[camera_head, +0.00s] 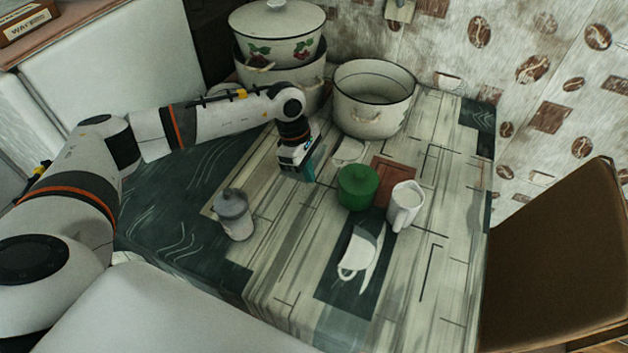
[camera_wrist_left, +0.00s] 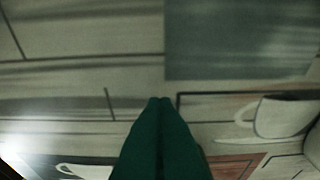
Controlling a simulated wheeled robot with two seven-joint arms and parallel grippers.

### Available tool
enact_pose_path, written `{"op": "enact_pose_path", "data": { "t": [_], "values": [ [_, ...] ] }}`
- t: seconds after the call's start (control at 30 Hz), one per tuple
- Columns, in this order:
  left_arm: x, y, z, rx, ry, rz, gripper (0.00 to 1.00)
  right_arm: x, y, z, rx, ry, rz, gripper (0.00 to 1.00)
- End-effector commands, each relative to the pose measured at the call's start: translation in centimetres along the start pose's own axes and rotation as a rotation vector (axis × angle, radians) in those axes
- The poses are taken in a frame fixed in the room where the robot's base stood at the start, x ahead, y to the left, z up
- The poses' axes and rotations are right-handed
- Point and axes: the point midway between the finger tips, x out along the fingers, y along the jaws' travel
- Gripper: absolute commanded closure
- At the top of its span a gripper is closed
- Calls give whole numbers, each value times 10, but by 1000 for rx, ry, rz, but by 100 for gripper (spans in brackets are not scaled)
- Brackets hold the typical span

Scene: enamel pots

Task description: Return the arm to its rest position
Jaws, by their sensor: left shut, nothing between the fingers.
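My left arm reaches in from the left over the table. My right gripper is not in view.
A green pot (camera_head: 357,188) and a white mug (camera_head: 404,207) stand right of the gripper. A grey-lidded canister (camera_head: 234,214) stands to its left. An open white pot (camera_head: 373,112) and stacked pots (camera_head: 280,48) stand behind. A brown chair (camera_head: 560,260) is at right. The front tabletop is clear.

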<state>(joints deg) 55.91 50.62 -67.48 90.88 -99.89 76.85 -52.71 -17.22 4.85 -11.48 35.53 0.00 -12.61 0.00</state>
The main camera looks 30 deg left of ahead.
Motion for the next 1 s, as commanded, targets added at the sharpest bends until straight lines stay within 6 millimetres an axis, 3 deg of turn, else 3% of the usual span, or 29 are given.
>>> {"op": "enact_pose_path", "data": {
  "t": [0.13, 0.3, 0.47, 0.67, 0.77, 1.0],
  "values": [
    [-31, 0, -1, 2, 1, -3, 100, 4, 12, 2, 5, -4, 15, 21],
    [-60, 0, -1, 1, 1, -2, 100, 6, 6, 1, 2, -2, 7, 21],
    [-75, 0, -1, 1, 1, -1, 100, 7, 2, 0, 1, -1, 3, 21],
    [-80, 0, -1, 1, 1, 1, 100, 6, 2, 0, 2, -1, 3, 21],
    [-89, 0, -4, 1, 1, 0, 100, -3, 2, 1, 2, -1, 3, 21],
    [-132, 0, -14, 1, 1, 0, 100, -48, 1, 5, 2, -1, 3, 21]
  ]
}}
